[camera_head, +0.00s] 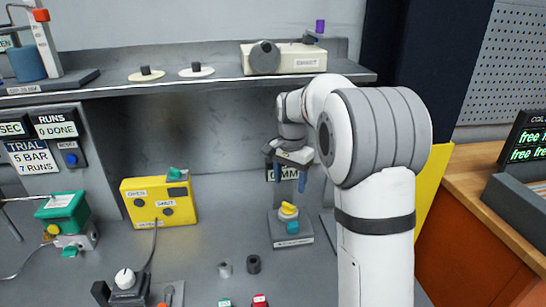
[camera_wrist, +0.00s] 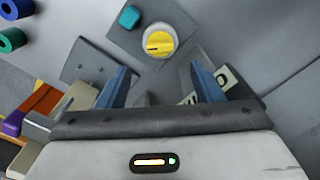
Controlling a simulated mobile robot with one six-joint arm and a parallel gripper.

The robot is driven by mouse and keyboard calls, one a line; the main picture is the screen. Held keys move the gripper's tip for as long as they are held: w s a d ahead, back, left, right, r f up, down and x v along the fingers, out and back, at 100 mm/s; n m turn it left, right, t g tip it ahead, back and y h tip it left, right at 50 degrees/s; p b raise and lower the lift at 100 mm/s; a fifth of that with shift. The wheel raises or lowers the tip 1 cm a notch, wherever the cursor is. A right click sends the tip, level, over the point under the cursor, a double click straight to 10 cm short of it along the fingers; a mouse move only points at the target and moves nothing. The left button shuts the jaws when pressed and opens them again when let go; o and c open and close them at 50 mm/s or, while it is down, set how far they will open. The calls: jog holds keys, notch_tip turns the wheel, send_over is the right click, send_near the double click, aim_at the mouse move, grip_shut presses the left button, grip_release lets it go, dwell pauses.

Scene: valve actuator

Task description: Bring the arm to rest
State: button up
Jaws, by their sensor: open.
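My white arm rises at the right of the head view and bends toward the back of the bench. My gripper (camera_head: 287,172) hangs in front of the back panel, with its blue fingers pointing down. In the wrist view my gripper (camera_wrist: 160,90) shows its two blue fingers spread apart with nothing between them. Beyond the fingertips is a grey-based unit with a yellow knob (camera_wrist: 160,42) and a teal button (camera_wrist: 129,17). In the head view the yellow knob (camera_head: 288,210) is below my gripper, apart from it.
A yellow box (camera_head: 158,205) and a green-topped valve actuator (camera_head: 62,212) stand on the left. A shelf (camera_head: 200,85) runs above and behind the gripper. Two small rings, one dark (camera_head: 253,264), lie at the front. The bench between the yellow box and the knob unit is clear.

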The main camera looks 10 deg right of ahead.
jog(key=s+n+t, duration=0.2)
jog(key=s+n, duration=0.7)
jog(key=s, duration=2)
jog(key=shift+s+a+t, duration=0.15)
jog(key=shift+a+t, duration=0.25)
jog(key=shift+a, duration=0.05)
